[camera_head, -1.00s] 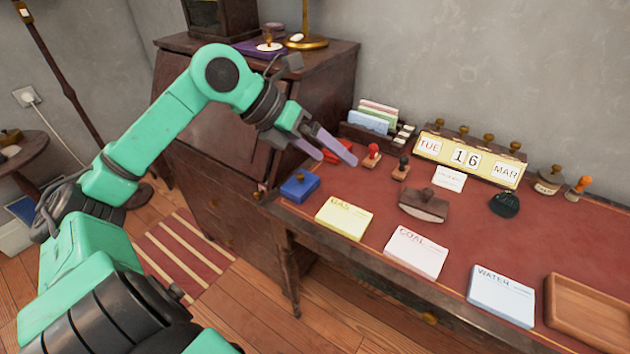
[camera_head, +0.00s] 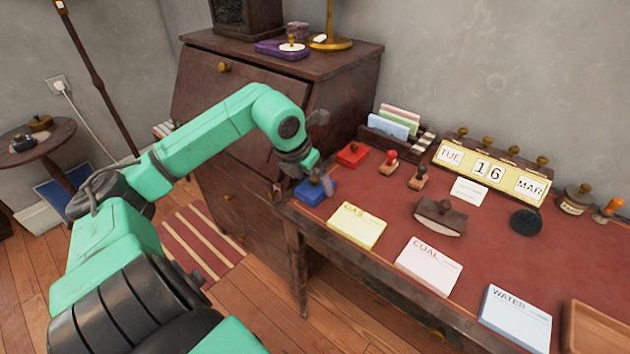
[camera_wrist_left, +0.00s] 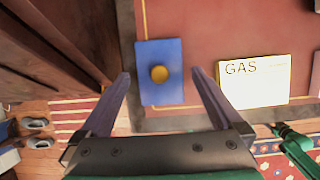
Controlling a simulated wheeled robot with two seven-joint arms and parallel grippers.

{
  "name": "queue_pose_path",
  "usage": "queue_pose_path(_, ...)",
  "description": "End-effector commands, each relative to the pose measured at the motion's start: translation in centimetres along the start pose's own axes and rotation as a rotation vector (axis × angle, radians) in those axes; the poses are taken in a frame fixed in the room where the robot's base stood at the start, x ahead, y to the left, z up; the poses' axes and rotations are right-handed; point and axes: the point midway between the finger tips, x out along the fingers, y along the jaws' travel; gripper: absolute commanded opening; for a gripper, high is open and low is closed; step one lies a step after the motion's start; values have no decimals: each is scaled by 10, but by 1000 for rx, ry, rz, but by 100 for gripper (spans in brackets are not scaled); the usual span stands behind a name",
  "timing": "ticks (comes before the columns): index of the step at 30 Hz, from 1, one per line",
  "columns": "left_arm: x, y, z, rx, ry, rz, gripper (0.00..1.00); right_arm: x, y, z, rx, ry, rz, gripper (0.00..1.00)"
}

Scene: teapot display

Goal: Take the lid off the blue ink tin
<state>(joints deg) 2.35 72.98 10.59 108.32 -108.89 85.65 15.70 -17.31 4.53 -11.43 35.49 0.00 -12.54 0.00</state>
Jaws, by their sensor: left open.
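The blue ink tin (camera_head: 311,193) sits at the left front corner of the desk, with its lid on and a small brass knob on top. It also shows in the left wrist view as a blue rectangle (camera_wrist_left: 160,94) with a round brass knob (camera_wrist_left: 159,73). My left gripper (camera_head: 322,178) is open, above the tin and pointing down at it. In the left wrist view its two fingers (camera_wrist_left: 160,76) stand on either side of the tin, with gaps. How far above the lid the fingertips are, I cannot tell.
A red tin (camera_head: 353,154) is just behind the blue one. Red and black handled stamps (camera_head: 389,163) stand to its right. The yellow GAS pad (camera_head: 357,226) lies to the right of the blue tin. A dark bureau (camera_head: 200,90) stands close on the left.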

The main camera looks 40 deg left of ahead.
Motion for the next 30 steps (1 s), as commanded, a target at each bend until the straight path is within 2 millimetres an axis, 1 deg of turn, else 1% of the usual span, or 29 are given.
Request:
queue_pose_path(6,3,0,0,1,-1,1,100,0,0,-2,0,2,0,50)
queue_pose_path(8,3,0,0,1,-1,1,77,0,0,-2,0,2,0,50)
queue_pose_path(9,3,0,0,1,-1,1,62,0,0,-2,0,2,0,50)
queue_pose_path(11,3,0,0,1,-1,1,39,0,0,-2,-1,2,0,50)
queue_pose_path(12,3,0,0,1,-1,1,24,0,0,-2,-1,2,0,50)
queue_pose_path(13,3,0,0,1,-1,1,20,0,0,-2,-1,2,0,50)
queue_pose_path(20,2,0,1,1,-1,1,20,0,0,-2,-1,2,0,50)
queue_pose_path(23,-4,0,4,1,-3,1,20,-1,0,-2,-1,2,0,50)
queue_pose_path(26,-19,0,10,1,-6,2,20,-3,0,-2,-1,2,0,50)
queue_pose_path(27,-29,1,14,1,-7,4,20,-5,0,-3,-1,2,0,50)
queue_pose_path(29,-51,1,24,1,-10,4,20,-14,0,-3,-1,2,0,50)
queue_pose_path(30,-68,1,31,-1,-11,4,20,-20,0,-4,-1,2,0,50)
